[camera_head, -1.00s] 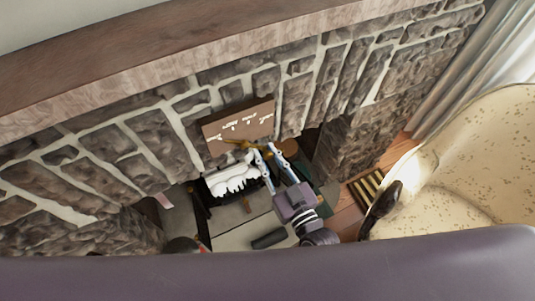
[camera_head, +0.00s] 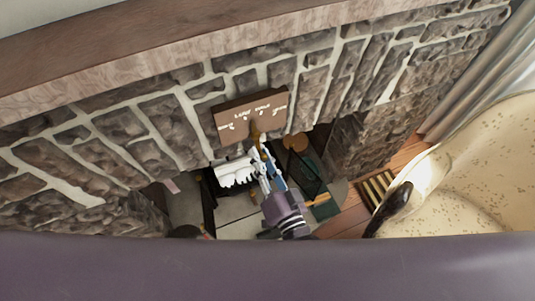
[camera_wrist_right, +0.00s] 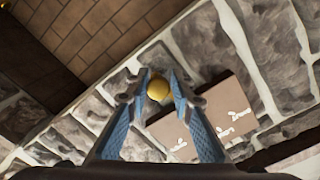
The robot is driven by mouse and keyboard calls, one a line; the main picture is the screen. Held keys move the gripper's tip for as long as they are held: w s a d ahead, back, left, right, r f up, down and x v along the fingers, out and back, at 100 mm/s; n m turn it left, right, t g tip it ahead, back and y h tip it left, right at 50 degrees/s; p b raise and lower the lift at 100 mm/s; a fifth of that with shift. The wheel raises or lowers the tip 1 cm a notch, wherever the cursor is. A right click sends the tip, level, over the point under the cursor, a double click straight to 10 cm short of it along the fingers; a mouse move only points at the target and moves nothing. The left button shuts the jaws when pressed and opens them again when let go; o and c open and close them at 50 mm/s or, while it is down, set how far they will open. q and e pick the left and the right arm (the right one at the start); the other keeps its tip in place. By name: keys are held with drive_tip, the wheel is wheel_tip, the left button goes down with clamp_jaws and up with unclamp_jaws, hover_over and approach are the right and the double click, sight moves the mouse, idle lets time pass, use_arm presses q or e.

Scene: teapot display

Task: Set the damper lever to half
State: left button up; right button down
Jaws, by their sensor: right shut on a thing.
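The damper lever (camera_head: 255,133) is a brass-coloured handle in front of a brown plate (camera_head: 222,123) with white markings on the stone fireplace. In the head view the lever stands near the middle of the plate's lower edge. My right gripper (camera_head: 258,158) reaches up to it from below and is shut on it. In the right wrist view the lever's round yellow knob (camera_wrist_right: 157,89) sits between the two blue fingers of the gripper (camera_wrist_right: 158,84). The plate (camera_wrist_right: 226,107) shows behind it. The rest of the lever is hidden there. My left gripper is not in view.
A white toothed object (camera_head: 236,172) lies just left of my right gripper, in the hearth opening. A speckled cream chair (camera_head: 480,170) stands at the right, with a dark item (camera_head: 392,206) at its edge. Stone wall surrounds the plate.

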drive_tip(key=shift+s+a+r+m, duration=0.15)
drive_tip(key=shift+a+m, duration=0.3)
drive_tip(key=shift+m, duration=0.5)
drive_tip(key=shift+s+a+r+m, duration=0.15)
drive_tip(key=shift+a+m, duration=0.3)
drive_tip(key=shift+m, duration=0.5)
drive_tip(key=c, duration=1.8)
unclamp_jaws()
drive_tip(key=shift+o, duration=0.2)
drive_tip(key=shift+f, duration=0.15)
drive_tip(key=v, duration=1.2)
